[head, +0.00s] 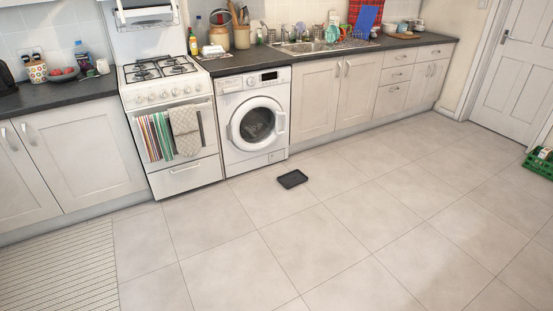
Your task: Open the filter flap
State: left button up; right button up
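A white front-loading washer (254,117) stands under the dark counter, between the stove and the base cabinets. Its round door (257,123) looks shut, with dark glass in the middle. The filter flap (276,156) seems to be the small panel at the washer's lower right, near the floor; it is too small to tell clearly whether it is shut. Neither of my grippers shows in the head view.
A black shallow tray (292,179) lies on the tiled floor in front of the washer. A white stove (172,117) with hanging towels stands to its left. A ribbed mat (58,268) lies at the lower left, and a green crate (541,162) stands at the right edge. The middle floor is clear.

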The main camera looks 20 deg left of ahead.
aim_at(278, 154)
jog(key=i+z, duration=0.15)
jog(key=i, duration=1.95)
jog(key=i+l+u, duration=0.1)
jog(key=i, duration=0.75)
jog(key=i+l, duration=0.1)
jog(key=i, duration=0.7)
jog(key=u, duration=0.05)
